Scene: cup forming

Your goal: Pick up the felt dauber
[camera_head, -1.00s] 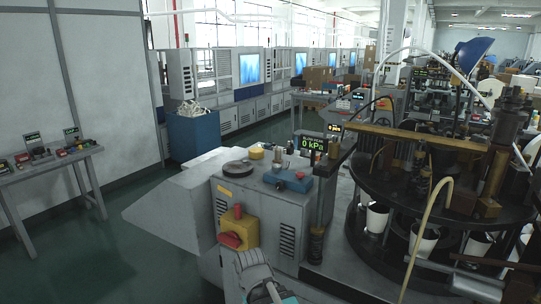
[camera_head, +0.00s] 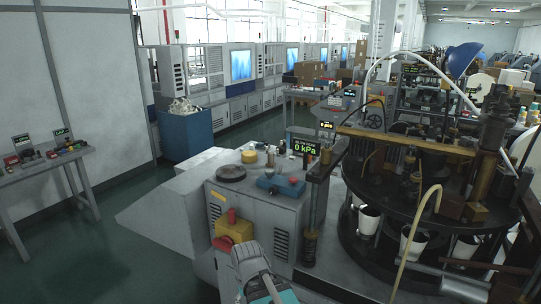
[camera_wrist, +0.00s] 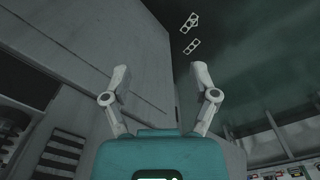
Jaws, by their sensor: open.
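I cannot make out a felt dauber for certain. Small items stand on top of the grey cabinet (camera_head: 255,225) in the head view, among them a yellow round tin (camera_head: 249,156) and several small upright pieces (camera_head: 270,158), too small to tell apart. My gripper (camera_wrist: 160,77) is open in the wrist view, with two pale fingers apart and nothing between them. It faces grey panels and dark floor. In the head view my arm shows at the bottom, in front of the cabinet and below its top; the fingers are not clear there.
A round machine with cups (camera_head: 412,243) fills the right. Open floor lies left.

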